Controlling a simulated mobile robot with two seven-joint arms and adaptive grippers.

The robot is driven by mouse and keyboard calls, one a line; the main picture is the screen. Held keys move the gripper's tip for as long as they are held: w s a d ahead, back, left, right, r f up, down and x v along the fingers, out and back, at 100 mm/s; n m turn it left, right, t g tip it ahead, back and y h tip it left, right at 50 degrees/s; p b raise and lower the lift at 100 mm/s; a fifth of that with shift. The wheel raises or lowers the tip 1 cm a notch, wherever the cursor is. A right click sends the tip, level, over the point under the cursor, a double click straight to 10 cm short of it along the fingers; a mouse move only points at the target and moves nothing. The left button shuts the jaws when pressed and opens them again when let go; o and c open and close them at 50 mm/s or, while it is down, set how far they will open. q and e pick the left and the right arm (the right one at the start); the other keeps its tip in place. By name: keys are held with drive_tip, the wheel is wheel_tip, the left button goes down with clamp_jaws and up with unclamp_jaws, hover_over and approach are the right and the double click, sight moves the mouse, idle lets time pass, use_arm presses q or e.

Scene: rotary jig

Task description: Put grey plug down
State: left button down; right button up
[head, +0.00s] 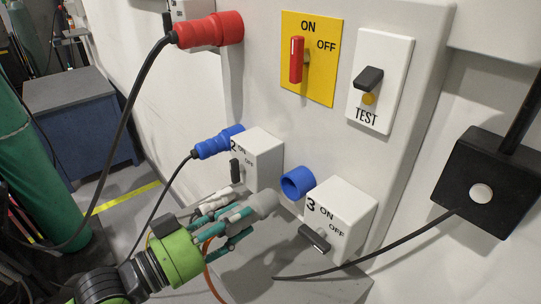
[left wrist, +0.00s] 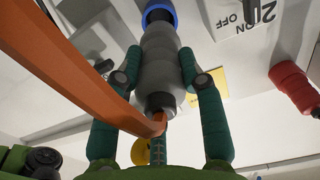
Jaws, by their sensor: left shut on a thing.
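The grey plug (head: 262,204) is held in my left gripper (head: 240,217), with its nose pointing right toward the open blue socket (head: 297,182) beside box 3. In the head view a small gap shows between plug and socket. In the left wrist view the grey plug (left wrist: 163,65) sits between the two green fingers of my left gripper (left wrist: 160,72), and a blue ring (left wrist: 159,10) shows beyond its tip. An orange cable (left wrist: 75,55) runs from the plug's back. My right gripper is in neither view.
Switch box 2 (head: 258,158) and switch box 3 (head: 345,218) flank the socket. A blue plug (head: 215,144) and a red plug (head: 207,31) are at the panel. A grey surface (head: 300,287) lies below. A black box (head: 490,180) hangs at right with a cable.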

use_arm(q)
drive_tip(key=shift+w+a+f+n+t+y, duration=0.15)
drive_tip(key=shift+a+n+t+y, duration=0.2)
drive_tip(key=shift+n+t+y, duration=0.55)
drive_tip(key=s+a+f+n+t+y, duration=0.3)
drive_tip(key=a+f+n+t+y, duration=0.2)
drive_tip(key=a+f+n+y, duration=0.4)
drive_tip(key=a+f+y, duration=0.1)
drive_tip(key=a+y, duration=0.2)
drive_tip(key=a, duration=0.2)
drive_tip(key=shift+s+f+t+y+b, duration=0.25)
drive_tip(key=shift+s+t+y+b, duration=0.05)
drive_tip(key=shift+s+y, duration=0.1)
drive_tip(key=w+d+r+m+g+h, duration=0.1)
drive_tip(key=d+r+m+g+h, duration=0.1)
drive_tip(key=d+m+g+h, duration=0.3)
drive_tip(key=d+r+m+g+h, duration=0.2)
drive_tip(key=d+m+g+h, duration=0.3)
drive_tip(key=d+m+h, duration=0.3)
drive_tip(key=shift+w+d+r+h, duration=0.3)
drive_tip(key=shift+w+d+h, duration=0.05)
drive_tip(key=shift+d+h, duration=1.25)
drive_tip(key=shift+m+g, duration=0.4)
drive_tip(key=shift+g, duration=0.2)
